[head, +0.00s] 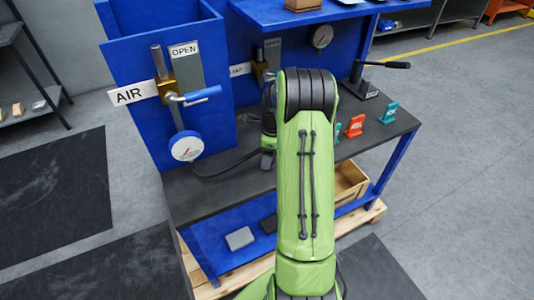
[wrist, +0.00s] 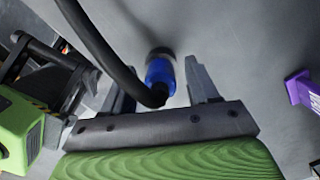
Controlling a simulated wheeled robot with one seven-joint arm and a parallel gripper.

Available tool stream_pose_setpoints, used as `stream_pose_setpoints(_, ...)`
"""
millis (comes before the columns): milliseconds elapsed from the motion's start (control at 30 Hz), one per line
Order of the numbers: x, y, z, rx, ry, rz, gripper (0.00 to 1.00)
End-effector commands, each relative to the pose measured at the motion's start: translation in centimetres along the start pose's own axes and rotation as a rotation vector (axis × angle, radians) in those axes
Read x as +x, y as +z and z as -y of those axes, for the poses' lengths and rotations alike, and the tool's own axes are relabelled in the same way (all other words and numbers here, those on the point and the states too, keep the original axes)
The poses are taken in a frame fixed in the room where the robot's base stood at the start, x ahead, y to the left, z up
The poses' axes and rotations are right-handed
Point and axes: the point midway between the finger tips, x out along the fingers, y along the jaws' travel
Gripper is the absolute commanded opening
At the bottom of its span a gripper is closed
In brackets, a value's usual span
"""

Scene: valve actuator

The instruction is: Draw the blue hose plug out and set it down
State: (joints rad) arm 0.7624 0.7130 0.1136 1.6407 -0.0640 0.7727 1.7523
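The blue hose plug (wrist: 160,72) shows in the wrist view, with its far end at a round grey metal fitting (wrist: 158,52) on a grey surface. It appears seated there. A thick black hose (wrist: 105,52) curves from its near end to the upper left. My gripper (wrist: 162,88) is open, with one finger on each side of the plug. A gap shows between the plug and the right finger; the hose partly covers the left side, so contact there is unclear. In the head view my arm hides the plug and the fingers.
In the head view, the blue panel with the AIR label (head: 129,95), valve handle and gauge (head: 186,147) stands left of my arm. Teal and orange tags (head: 355,126) stand on the dark bench to the right. A purple piece (wrist: 303,92) is at right in the wrist view.

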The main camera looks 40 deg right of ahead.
Motion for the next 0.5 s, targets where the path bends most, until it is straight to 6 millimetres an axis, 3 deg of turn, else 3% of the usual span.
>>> stream_pose_setpoints(333, -0.5, 0.0, 0.0, 0.0, -0.002, 0.0, 0.63)
stream_pose_setpoints(500, -4.2, 0.0, 0.1, 0.001, -0.006, 0.001, 0.63)
